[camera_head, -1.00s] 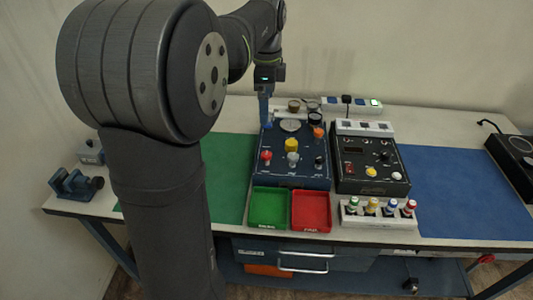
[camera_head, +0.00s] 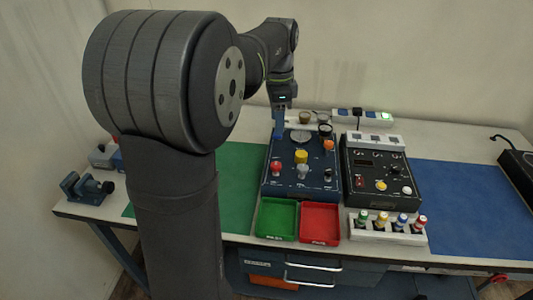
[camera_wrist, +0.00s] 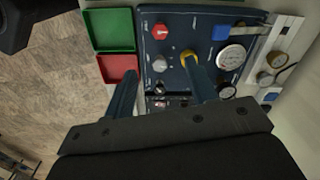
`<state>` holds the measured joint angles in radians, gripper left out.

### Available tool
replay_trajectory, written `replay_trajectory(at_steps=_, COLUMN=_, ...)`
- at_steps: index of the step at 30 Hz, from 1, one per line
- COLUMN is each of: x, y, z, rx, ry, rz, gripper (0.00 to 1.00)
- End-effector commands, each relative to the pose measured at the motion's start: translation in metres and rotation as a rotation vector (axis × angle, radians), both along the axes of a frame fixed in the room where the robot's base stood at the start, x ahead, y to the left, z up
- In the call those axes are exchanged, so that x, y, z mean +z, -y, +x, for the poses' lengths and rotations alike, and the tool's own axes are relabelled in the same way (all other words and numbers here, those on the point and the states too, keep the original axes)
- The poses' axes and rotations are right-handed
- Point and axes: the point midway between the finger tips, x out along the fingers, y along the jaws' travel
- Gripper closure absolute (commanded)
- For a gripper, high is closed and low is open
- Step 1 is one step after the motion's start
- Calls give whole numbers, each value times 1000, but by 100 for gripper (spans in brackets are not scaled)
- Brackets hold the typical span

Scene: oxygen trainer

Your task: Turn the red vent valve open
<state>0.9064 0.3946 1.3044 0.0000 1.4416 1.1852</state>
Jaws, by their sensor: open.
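The red vent valve (camera_head: 276,168) is a red knob at the left of the dark blue trainer panel (camera_head: 316,189). It also shows in the wrist view (camera_wrist: 160,31), above the space between my fingers. My gripper (camera_head: 279,135) is over the panel's back left part, behind the red knob in the head view and apart from it. In the wrist view my gripper (camera_wrist: 161,65) has its two blue fingers spread, with nothing held between them. A yellow knob (camera_wrist: 187,57) shows by the right fingertip, and a grey knob (camera_wrist: 160,65) shows between the fingers.
A green tray (camera_head: 262,235) and a red tray (camera_head: 304,239) stand in front of the panel. A black instrument box (camera_head: 360,190) stands at its right. A round gauge (camera_wrist: 231,57) and a blue knob (camera_wrist: 221,32) are near my right finger. The blue mat is clear.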

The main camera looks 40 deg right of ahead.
Motion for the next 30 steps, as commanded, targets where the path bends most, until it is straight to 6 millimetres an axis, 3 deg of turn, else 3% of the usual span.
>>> replay_trajectory(at_steps=18, x=-130, y=-1, z=-1, rx=-3, ry=-2, rz=4, gripper=48)
replay_trajectory(at_steps=24, x=-150, y=0, z=0, rx=-3, ry=-1, rz=2, gripper=48)
replay_trajectory(at_steps=30, x=-155, y=0, z=0, rx=-3, ry=0, rz=1, gripper=48)
